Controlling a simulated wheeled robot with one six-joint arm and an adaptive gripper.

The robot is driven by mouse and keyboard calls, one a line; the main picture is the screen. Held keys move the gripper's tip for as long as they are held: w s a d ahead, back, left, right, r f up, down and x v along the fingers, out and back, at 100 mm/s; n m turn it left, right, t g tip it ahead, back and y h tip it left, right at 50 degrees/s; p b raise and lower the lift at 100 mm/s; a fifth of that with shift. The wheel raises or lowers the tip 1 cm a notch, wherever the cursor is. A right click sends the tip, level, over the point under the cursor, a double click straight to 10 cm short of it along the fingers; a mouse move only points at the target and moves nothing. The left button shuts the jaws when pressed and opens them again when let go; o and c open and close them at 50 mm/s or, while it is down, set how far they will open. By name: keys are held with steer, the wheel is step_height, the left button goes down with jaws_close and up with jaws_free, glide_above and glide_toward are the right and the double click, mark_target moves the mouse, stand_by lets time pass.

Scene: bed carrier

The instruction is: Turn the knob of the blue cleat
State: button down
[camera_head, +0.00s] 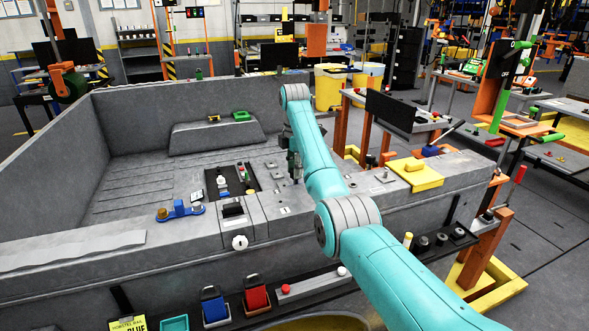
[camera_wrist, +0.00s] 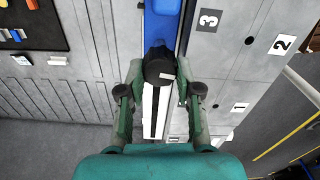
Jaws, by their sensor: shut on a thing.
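In the wrist view the blue cleat (camera_wrist: 162,22) is a blue bar running up to the top edge, with a dark round knob (camera_wrist: 159,66) at its near end. The knob has a small pale mark and sits over a white strip with a black slot. My gripper (camera_wrist: 160,74) is shut on the knob, with one green finger on each side. In the head view my gripper (camera_head: 293,165) is small and partly behind my arm, over the grey bed's inner ledge. The cleat under it cannot be made out there.
A separate blue fitting (camera_head: 180,209) with a brass-coloured knob sits on the near wall of the grey bed (camera_head: 70,248). A black panel (camera_head: 231,179) with small parts lies left of my gripper. A yellow plate (camera_head: 415,180) rests on the rim to the right.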

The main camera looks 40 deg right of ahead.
steer(key=shift+m, duration=0.3)
steer(key=m, duration=1)
steer(key=shift+w+d, duration=0.15)
steer(key=m, duration=0.5)
steer(key=shift+d, duration=0.1)
steer(key=shift+m, duration=2.5)
steer(key=c, duration=0.8)
jaws_free()
